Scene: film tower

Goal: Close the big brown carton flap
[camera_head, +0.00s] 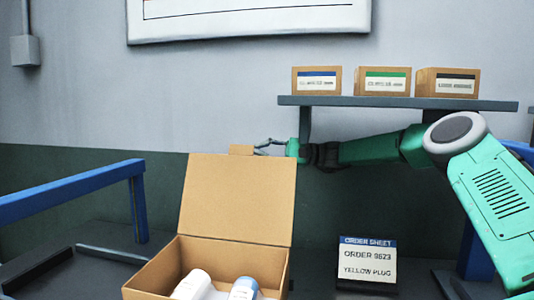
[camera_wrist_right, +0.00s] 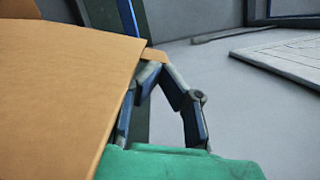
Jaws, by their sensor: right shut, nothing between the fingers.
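The big brown carton (camera_head: 275,277) stands open at the lower middle of the head view. Its flap (camera_head: 238,200) stands up, leaning a little back, with a small tab (camera_head: 241,150) on its top edge. My right gripper (camera_head: 259,147) is shut and empty, at the flap's top edge just right of the tab. In the right wrist view the flap (camera_wrist_right: 60,85) fills the left side, and the fingertips (camera_wrist_right: 152,64) are close to the tab; I cannot tell whether they touch it. My left gripper is not in view.
White bottles (camera_head: 192,285) lie in the carton, one with a blue cap. An order sheet (camera_head: 367,262) stands to the right. A shelf (camera_head: 400,103) with three small boxes is above my right arm. A blue rail (camera_head: 70,190) is at left.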

